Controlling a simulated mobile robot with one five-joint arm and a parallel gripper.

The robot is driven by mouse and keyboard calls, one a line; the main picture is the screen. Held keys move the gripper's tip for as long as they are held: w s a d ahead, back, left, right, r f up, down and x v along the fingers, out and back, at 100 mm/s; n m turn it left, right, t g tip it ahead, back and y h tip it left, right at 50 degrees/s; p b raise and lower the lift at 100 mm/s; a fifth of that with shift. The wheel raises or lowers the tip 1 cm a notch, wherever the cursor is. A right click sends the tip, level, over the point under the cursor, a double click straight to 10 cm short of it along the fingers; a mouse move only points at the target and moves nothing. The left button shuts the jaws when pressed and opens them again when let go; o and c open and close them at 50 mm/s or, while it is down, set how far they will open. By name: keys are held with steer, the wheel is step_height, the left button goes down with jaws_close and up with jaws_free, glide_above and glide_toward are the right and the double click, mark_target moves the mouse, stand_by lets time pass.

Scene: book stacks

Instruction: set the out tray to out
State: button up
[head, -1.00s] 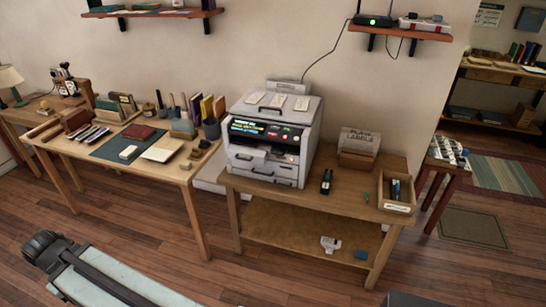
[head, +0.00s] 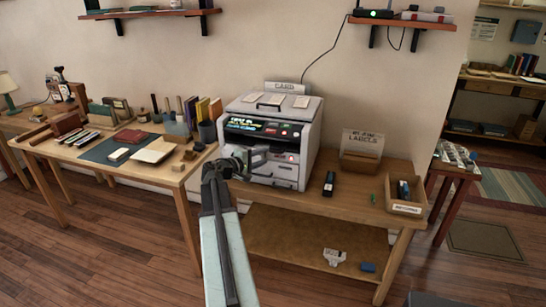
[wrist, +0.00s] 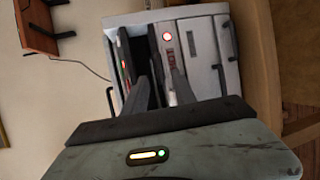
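The printer (head: 267,133), a light grey box with a dark lit display, stands on the wooden table. Its front has a slot, a red light and drawers. My gripper (head: 246,158) is at the printer's front left, over the slot where the out tray sits, and hides most of that tray. In the wrist view the printer front (wrist: 200,58) appears turned on its side, with a red light and red lettering. My two fingers (wrist: 161,75) point at the slot with a gap between them. I cannot tell whether they touch the tray.
A label holder (head: 361,150), a dark stapler-like object (head: 329,184) and a wooden box (head: 406,205) are on the same table to the right. A desk (head: 95,165) with books and tools stands left. The floor in front is clear.

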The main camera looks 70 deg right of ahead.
mark_target(275, 152)
steer(key=b+x, duration=0.1)
steer(key=x, duration=0.6)
steer(key=shift+d, duration=0.15)
jaws_close()
stand_by(1.1)
